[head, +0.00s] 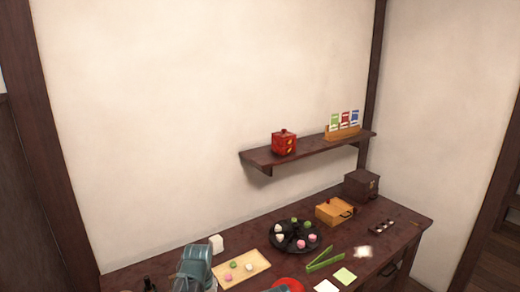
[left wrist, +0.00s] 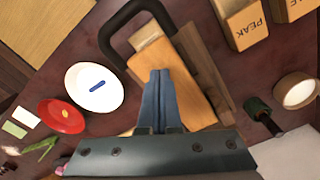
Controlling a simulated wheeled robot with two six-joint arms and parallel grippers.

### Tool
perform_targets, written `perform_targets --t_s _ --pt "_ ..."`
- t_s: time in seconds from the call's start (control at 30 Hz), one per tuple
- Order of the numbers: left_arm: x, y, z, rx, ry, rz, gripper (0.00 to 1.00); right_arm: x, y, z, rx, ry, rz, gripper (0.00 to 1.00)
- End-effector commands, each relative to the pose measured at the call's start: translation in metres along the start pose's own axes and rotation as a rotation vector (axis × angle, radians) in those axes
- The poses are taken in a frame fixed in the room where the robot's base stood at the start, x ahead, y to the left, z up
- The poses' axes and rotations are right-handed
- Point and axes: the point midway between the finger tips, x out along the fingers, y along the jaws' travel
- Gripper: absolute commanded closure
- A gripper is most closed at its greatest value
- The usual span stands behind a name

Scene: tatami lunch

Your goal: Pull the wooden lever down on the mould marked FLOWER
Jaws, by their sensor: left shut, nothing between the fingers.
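My left gripper (left wrist: 158,78) is shut and empty in the left wrist view. Its fingers are over a light wooden piece (left wrist: 192,92) fixed to a darker wooden frame (left wrist: 203,55) with a black curved bar (left wrist: 113,36). I cannot tell whether the fingers touch it. No FLOWER marking is readable on it. A wooden block marked PEAK (left wrist: 242,20) lies beyond it, beside another block (left wrist: 294,8) with partly cut-off lettering. In the head view my left arm shows at the bottom edge, with its fingertips hidden. My right gripper is in neither view.
A white dish (left wrist: 93,88) and a red dish (left wrist: 62,120) stand left of the wooden frame. A dark green-and-black object (left wrist: 260,110) and a round container (left wrist: 294,91) are right. A sweets tray (head: 262,259), black plate (head: 276,244) and green tongs (head: 326,262) occupy the table.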

Motion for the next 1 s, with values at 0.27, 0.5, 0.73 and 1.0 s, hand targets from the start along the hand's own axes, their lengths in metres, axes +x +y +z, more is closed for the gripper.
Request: perform_targets --t_s 0.27,0.5,0.73,1.0 --pt "0.0012 0.0000 0.0000 0.000 0.000 0.000 1.00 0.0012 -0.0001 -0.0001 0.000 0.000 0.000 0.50" --pt "0.0041 0.0000 0.0000 0.000 0.000 0.000 1.00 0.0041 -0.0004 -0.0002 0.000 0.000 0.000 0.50" --pt "0.0053 0.0000 0.0000 0.000 0.000 0.000 1.00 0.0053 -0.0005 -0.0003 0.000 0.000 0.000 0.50" --pt "0.0069 0.0000 0.0000 0.000 0.000 0.000 1.00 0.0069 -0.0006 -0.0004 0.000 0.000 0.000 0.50"
